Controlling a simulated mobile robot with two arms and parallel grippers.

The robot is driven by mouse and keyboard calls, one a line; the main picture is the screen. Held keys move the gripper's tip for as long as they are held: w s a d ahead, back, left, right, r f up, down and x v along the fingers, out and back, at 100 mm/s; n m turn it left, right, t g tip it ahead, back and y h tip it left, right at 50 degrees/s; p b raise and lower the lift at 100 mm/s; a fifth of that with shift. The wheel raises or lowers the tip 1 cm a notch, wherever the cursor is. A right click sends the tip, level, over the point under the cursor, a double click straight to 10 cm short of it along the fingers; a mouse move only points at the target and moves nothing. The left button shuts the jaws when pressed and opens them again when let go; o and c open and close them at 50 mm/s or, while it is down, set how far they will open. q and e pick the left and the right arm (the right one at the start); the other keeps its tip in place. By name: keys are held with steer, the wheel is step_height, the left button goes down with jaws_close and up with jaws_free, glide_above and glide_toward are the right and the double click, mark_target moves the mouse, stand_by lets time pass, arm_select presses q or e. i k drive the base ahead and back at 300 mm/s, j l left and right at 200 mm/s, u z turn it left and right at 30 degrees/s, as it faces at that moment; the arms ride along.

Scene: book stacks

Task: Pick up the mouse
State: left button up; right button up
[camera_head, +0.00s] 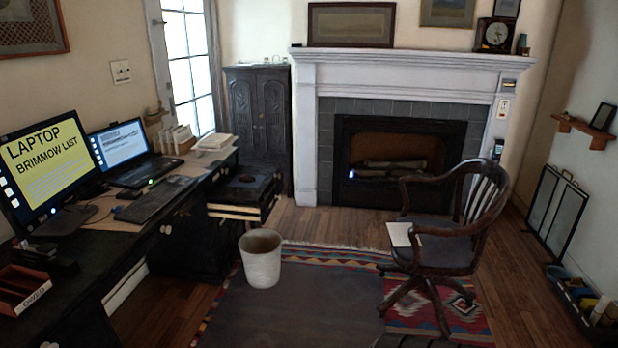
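A small dark object that may be the mouse (128,195) lies on the desk (98,212) at the left, close to the keyboard (157,199). It is too small and dark to be sure. The desk runs along the left wall. Neither of my grippers shows in the head view.
A monitor (45,170) and an open laptop (125,150) stand on the desk, with a red-brown tray (22,290) at its near end. A wooden swivel chair (445,252) is at the right. The rug's middle is clear.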

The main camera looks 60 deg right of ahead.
mark_target(248, 178)
steer(key=z, duration=1.6)
steer(key=i+l+z, duration=0.1)
steer(key=i+z, duration=0.25)
steer(key=i, duration=1.65)
steer(key=i+l+u, duration=0.1)
steer(key=i+u, duration=0.15)
steer(key=i, duration=0.2)
steer(key=i+l+u, duration=0.2)
steer(key=i, duration=0.2)
steer(key=i+l+u, duration=0.25)
steer(key=i, duration=0.2)
